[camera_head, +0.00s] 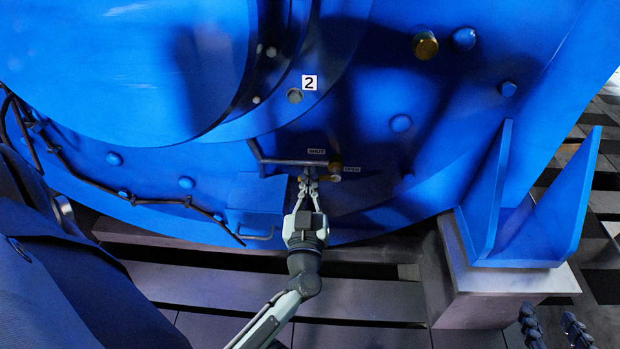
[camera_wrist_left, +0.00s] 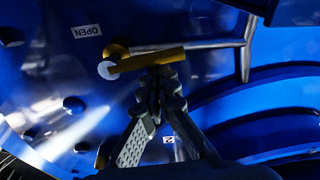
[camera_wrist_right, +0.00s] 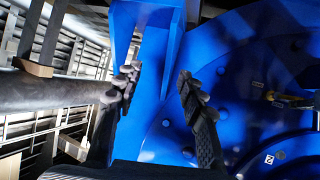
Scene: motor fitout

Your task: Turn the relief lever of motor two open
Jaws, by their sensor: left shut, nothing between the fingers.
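Motor two is the big blue housing (camera_head: 400,120) with a "2" plate (camera_head: 309,82). Its brass relief lever (camera_wrist_left: 150,61) has a pale round end and lies across a grey pipe in the left wrist view. In the head view a SHUT label (camera_head: 316,151) is above the lever and an OPEN label (camera_head: 352,169) to its right. My left gripper (camera_head: 308,182) is shut, its fingertips (camera_wrist_left: 160,82) close against or just beside the lever; contact is unclear. My right gripper (camera_wrist_right: 157,78) is open and empty, away from the lever; its fingertips show at the head view's lower right (camera_head: 552,322).
A blue bracket (camera_head: 530,210) on a grey block (camera_head: 500,290) stands right of the lever. A black cable (camera_head: 130,195) runs along the housing at left. Brass (camera_head: 425,45) and blue bolt heads stick out. Dark slats (camera_head: 270,295) lie below.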

